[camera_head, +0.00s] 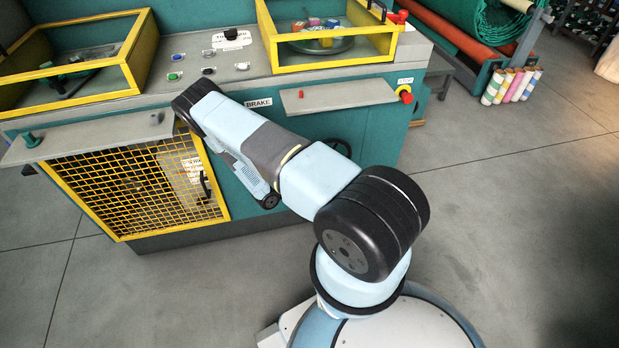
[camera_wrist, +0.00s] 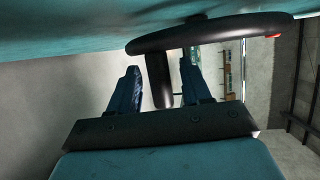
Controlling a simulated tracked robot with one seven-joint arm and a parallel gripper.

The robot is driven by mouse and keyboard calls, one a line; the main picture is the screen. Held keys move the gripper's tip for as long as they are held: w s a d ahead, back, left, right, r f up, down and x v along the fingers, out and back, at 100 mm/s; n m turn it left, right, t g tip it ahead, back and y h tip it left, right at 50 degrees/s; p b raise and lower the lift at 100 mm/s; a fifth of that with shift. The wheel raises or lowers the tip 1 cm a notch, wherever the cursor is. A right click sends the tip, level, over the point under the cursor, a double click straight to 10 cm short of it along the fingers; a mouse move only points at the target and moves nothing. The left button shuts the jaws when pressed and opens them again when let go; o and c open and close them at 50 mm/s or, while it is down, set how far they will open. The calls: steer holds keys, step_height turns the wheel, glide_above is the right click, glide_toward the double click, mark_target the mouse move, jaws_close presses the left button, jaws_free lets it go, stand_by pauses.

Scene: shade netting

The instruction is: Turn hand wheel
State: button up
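The black hand wheel (camera_wrist: 225,30) is seen nearly edge-on in the wrist view, close to the teal machine face. A dark, thick post (camera_wrist: 159,82) extends from its rim toward me; I cannot tell whether it is a handle or a spoke. My gripper (camera_wrist: 160,75) is open, with one blue finger on each side of the post and gaps on both sides. In the head view a small part of the hand wheel (camera_head: 341,147) shows behind my arm, below the BRAKE label. My gripper is hidden there by the arm.
The teal machine has a yellow mesh door (camera_head: 135,187) at left, a shelf (camera_head: 338,95) above the wheel and a red stop button (camera_head: 405,95) at right. Colored rolls (camera_head: 512,86) stand far right. The floor in front is clear.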

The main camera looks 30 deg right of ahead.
steer(key=s+a+r, duration=0.1)
steer(key=a, duration=1.2)
steer(key=shift+s+a+r, duration=0.3)
steer(key=shift+r, duration=0.1)
